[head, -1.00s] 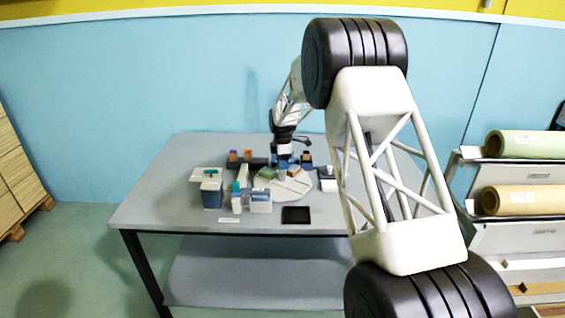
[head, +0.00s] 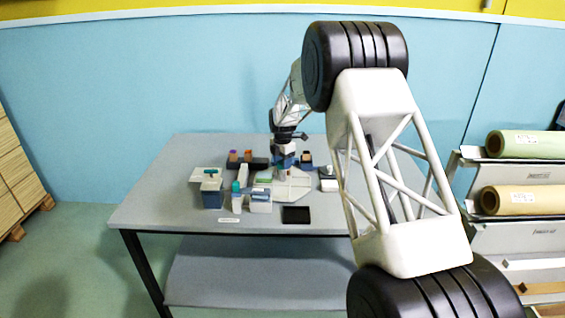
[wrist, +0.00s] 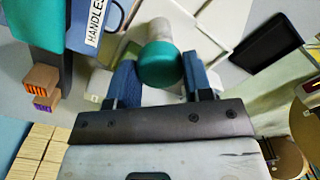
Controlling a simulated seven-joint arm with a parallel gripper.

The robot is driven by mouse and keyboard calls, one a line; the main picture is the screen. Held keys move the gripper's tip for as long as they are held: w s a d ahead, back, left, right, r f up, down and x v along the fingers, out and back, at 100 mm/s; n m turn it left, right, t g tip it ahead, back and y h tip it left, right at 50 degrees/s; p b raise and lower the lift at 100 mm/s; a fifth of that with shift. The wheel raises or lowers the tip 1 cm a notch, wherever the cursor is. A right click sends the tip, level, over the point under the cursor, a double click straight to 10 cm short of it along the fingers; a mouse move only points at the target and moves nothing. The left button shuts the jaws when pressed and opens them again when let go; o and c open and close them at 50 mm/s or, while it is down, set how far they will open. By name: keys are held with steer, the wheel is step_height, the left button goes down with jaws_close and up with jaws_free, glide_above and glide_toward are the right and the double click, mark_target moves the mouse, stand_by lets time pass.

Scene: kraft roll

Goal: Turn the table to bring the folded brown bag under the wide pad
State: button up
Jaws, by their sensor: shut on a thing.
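My gripper (head: 284,166) is low over the pale round turntable (head: 297,191) on the grey table. In the wrist view its blue fingers (wrist: 163,78) are shut on an upright pale post with a teal cap (wrist: 159,66). The turntable's white dividers (wrist: 213,20) show behind the post. A green flat item (head: 265,180) lies at the turntable's left side. I cannot make out the folded brown bag; it may be hidden or too small. I cannot tell for sure which part is the wide pad; a teal-topped piece (head: 210,171) stands over the blue box at left.
A blue bin marked HANDLES (wrist: 88,28) is close by in the wrist view. A black tray (head: 296,214) lies at the front. Small brown blocks with orange and purple tops (head: 241,156) stand behind.

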steer(key=shift+r+n, duration=0.1)
steer(key=shift+n, duration=0.5)
steer(key=o, duration=1.3)
steer(key=shift+r, duration=3.85)
